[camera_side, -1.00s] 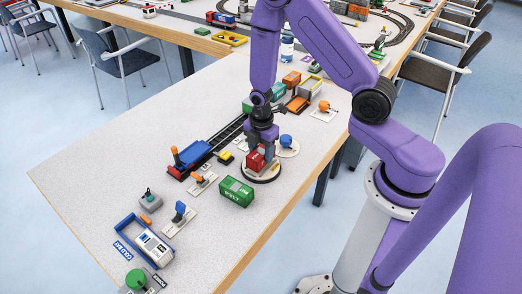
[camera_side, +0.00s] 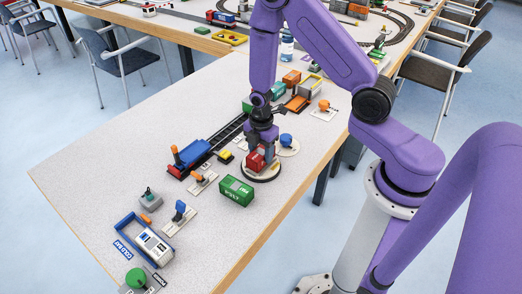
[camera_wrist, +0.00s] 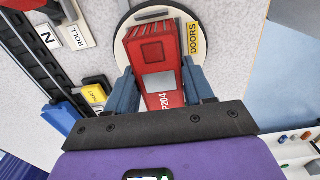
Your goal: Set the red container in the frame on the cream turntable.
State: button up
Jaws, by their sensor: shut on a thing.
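The red container (camera_wrist: 154,54) lies between the two fingers of my gripper (camera_wrist: 161,90) in the wrist view, over the cream turntable (camera_wrist: 127,63). The fingers are shut on its sides. In the side view the red container (camera_side: 256,161) is low at the turntable (camera_side: 262,178), beneath my gripper (camera_side: 262,150). A grey strip of the frame (camera_wrist: 141,16) shows at the container's far end in the wrist view; most of the frame is hidden. I cannot tell whether the container rests fully inside it. A yellow DOORS label (camera_wrist: 193,38) is beside the container on the turntable.
A green container (camera_side: 236,191) stands just in front of the turntable. A blue wagon (camera_side: 193,154) on track is to the left. A blue-knobbed base (camera_side: 287,142) is close behind right.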

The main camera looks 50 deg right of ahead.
jog(key=shift+f, duration=0.45)
dwell(0.5)
jog(key=o, duration=1.1)
jog(key=shift+c, duration=0.2)
jog(key=shift+r, duration=0.15)
jog(key=shift+r, duration=3.4)
jog(key=shift+a+r, duration=0.25)
jog(key=shift+r, duration=0.05)
jog(key=s+a+r+m, duration=0.2)
jog(key=s+a+r, duration=0.1)
jog(key=s+r, duration=0.5)
jog(key=s+a+r+m, duration=0.3)
jog(key=s+r, duration=0.6)
jog(key=s, duration=0.6)
jog(key=shift+a, duration=0.4)
